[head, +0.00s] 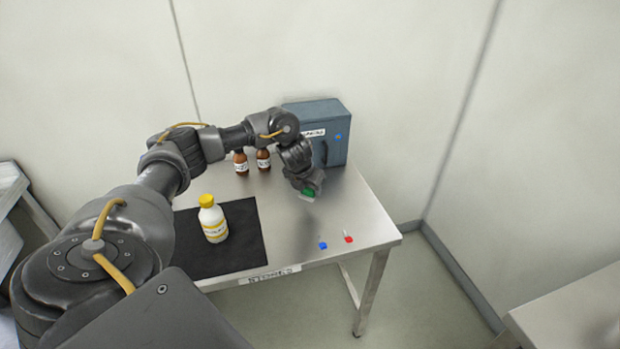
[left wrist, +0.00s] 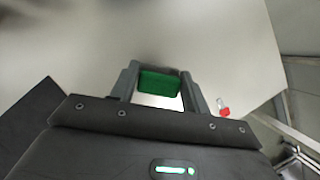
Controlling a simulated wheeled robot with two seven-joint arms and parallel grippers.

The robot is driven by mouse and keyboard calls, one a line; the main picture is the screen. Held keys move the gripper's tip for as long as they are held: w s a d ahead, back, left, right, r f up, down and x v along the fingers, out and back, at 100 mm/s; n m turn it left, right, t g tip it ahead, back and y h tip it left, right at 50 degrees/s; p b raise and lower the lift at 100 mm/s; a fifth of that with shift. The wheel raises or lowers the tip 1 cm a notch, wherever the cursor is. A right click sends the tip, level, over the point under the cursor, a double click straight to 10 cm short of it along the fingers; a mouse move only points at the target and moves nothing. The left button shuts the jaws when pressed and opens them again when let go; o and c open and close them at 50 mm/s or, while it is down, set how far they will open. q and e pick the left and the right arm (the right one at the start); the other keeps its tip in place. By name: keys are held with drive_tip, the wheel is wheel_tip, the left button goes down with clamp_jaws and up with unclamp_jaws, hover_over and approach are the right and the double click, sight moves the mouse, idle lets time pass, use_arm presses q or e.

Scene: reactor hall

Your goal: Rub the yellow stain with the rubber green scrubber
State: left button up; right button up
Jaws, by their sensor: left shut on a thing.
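The green scrubber (head: 309,192) is at the tip of my left gripper (head: 306,191), low over the right part of the steel table (head: 367,208). In the left wrist view my left gripper (left wrist: 158,88) is shut on the green scrubber (left wrist: 159,84), which sits between its two fingers. I cannot tell whether the scrubber touches the table top. No yellow stain shows in either view; the arm and gripper hide part of the table. My right gripper is not in view.
A white bottle with a yellow cap (head: 212,220) stands on a black mat (head: 246,240). Two brown bottles (head: 263,160) and a blue-grey cabinet (head: 339,125) stand at the back. A blue item (head: 323,245) and a red item (head: 348,239) are near the front right edge.

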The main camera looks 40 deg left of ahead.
use_arm(q)
drive_tip(key=shift+r+p, duration=0.75)
drive_tip(key=shift+r, duration=0.45)
